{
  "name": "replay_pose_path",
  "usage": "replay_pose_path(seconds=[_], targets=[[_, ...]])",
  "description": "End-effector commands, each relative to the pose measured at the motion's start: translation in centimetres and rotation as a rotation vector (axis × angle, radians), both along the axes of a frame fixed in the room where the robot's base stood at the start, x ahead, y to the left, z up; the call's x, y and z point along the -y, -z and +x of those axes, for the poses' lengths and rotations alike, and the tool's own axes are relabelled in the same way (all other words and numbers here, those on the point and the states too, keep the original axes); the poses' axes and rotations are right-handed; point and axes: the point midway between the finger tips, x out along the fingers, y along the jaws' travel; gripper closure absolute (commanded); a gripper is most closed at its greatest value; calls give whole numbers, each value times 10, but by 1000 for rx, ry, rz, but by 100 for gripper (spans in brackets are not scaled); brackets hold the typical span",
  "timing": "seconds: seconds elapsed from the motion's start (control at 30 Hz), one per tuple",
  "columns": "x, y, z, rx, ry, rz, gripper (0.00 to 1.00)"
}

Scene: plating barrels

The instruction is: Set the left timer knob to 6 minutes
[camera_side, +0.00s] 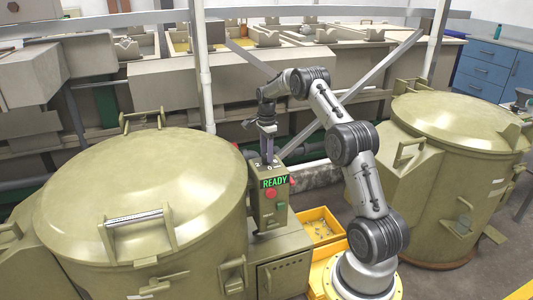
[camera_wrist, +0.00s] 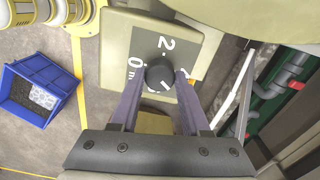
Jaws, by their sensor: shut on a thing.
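A dark round timer knob (camera_wrist: 159,72) sits on a pale dial plate (camera_wrist: 122,50) in the wrist view. A white "2" shows above the knob and a "0" to its left. Other marks are partly covered. My gripper (camera_wrist: 160,79) has its two purple-grey fingers on either side of the knob and is shut on it. In the side view my gripper (camera_side: 267,160) points down at the top of the control box (camera_side: 267,213). The knob is hidden there by the fingers. I cannot read the knob's setting, and no 6 is visible.
The box front has a green READY display (camera_side: 275,182), a red button and a green button. A large olive barrel (camera_side: 150,190) stands left of it, another (camera_side: 450,125) to the right. Yellow bins (camera_side: 318,227) sit beside the box. A blue crate (camera_wrist: 40,88) shows in the wrist view.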

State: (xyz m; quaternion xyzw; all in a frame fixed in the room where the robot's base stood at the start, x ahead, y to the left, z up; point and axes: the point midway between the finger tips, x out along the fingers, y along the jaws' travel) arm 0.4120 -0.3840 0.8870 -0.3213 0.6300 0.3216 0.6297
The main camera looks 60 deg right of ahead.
Motion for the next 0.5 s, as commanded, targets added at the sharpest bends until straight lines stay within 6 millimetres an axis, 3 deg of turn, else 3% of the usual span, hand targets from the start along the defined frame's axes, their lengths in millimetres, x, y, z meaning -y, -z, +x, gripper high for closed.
replay_pose_path(seconds=[0.5], targets=[[0, -2, 1, 2, 489, -1, 100]])
